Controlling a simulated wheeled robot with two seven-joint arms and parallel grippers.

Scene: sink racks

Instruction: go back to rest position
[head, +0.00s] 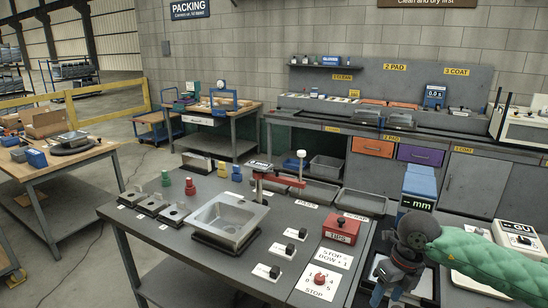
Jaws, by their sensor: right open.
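My right arm comes in from the right edge in a green padded sleeve, ending in a dark grey wrist. My right gripper (386,293) points down and is open at the lower right. It is over or in front of a dark-rimmed tray with a pale inside (424,284). I see nothing held between its fingers, though the fingertips are small and partly hard to make out. My left gripper is not in view.
The grey table (170,252) bears a metal sink (228,215), a red box (341,229), a red stop knob (320,279) and a blue mm gauge (418,190). A white GU meter (517,238) stands beyond my arm. Plastic bins (362,202) line the back edge.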

